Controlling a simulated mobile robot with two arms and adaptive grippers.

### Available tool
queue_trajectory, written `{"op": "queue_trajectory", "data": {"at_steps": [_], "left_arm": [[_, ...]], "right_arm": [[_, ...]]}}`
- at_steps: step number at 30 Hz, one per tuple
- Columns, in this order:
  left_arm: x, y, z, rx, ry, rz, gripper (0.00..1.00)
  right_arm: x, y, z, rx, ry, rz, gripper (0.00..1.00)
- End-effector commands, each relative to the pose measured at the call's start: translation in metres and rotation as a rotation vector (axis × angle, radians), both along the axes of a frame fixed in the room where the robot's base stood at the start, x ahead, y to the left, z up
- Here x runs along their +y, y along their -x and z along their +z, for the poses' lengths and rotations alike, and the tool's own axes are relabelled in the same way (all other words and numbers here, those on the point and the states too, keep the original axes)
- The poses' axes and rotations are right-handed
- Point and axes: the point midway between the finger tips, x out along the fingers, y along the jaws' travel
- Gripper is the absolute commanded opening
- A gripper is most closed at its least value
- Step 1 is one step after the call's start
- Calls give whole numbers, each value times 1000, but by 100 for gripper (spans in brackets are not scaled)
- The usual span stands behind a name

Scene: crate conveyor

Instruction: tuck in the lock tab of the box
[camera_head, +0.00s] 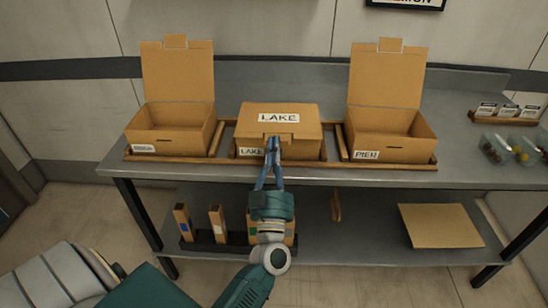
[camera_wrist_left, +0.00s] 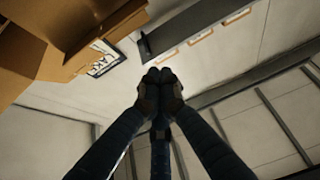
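The closed cardboard box (camera_head: 300,118) stands in the middle of the tabletop, with a LAKE label on its lid and another on its front. Its lock tab (camera_head: 270,137) is at the front edge of the lid, partly hidden by my fingers. My left gripper (camera_head: 273,143) points up at the tab from the front, with its fingertips at or very near it; I cannot tell if they touch. In the left wrist view the fingers (camera_wrist_left: 160,78) are shut together with nothing seen between them, and the box (camera_wrist_left: 40,50) is at upper left. My right gripper is not in view.
Clear containers (camera_head: 497,150) are at far right. The lower shelf holds several cartons and a cardboard sheet (camera_head: 440,225).

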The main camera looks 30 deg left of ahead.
Motion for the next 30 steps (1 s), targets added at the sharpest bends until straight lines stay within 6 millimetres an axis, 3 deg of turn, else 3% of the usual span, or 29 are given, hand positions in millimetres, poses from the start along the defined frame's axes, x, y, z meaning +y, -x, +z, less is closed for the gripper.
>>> {"op": "queue_trajectory", "data": {"at_steps": [2,6,9,13,30], "left_arm": [[9,-14,13,-3,-2,1,0],[21,-34,19,2,-1,0,0],[21,-34,-4,5,-3,-1,0],[21,-35,-16,3,-2,-2,0],[22,-32,-24,-5,-5,1,0]], "right_arm": [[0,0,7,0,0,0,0],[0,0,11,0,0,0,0],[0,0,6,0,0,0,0],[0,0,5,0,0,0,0],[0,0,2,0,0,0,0]]}}
